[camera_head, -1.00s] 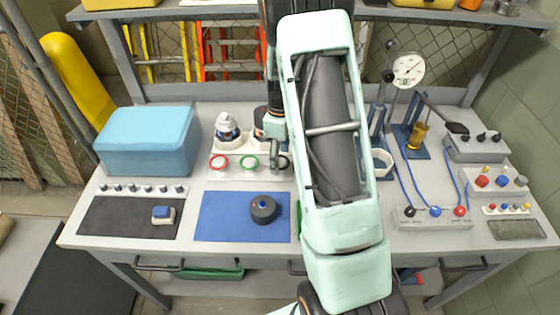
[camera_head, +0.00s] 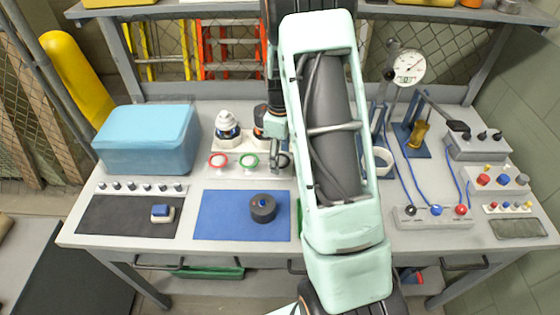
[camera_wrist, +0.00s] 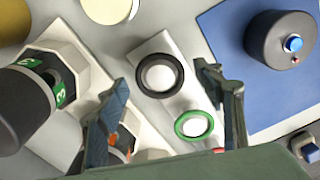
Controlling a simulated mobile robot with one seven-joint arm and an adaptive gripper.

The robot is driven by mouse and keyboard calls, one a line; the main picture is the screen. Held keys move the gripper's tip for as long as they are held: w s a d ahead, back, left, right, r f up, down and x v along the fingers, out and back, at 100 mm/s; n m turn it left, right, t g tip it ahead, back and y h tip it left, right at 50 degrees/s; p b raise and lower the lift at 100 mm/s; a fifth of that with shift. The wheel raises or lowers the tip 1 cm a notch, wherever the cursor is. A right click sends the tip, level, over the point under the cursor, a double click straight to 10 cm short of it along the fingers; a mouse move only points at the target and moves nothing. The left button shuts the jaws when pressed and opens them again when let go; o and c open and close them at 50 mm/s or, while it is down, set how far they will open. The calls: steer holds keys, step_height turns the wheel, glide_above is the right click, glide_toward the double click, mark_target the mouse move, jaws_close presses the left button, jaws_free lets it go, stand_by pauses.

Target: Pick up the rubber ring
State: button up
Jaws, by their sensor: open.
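Three rings sit on a white holder strip (camera_head: 233,170) on the bench: a red ring (camera_head: 217,160), a green ring (camera_head: 249,161) and a black, rubber-looking ring (camera_wrist: 160,75). In the head view my gripper (camera_head: 279,158) partly hides the black ring.
A blue mat (camera_head: 220,215) with a dark round part (camera_head: 263,207) lies in front. A blue box (camera_head: 147,140) is at left; a dial gauge (camera_head: 409,67) and cables are at right.

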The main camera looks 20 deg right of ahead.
steer(key=shift+c, duration=0.6)
steer(key=c, duration=0.7)
steer(key=shift+r, duration=0.15)
steer(key=shift+c, duration=0.2)
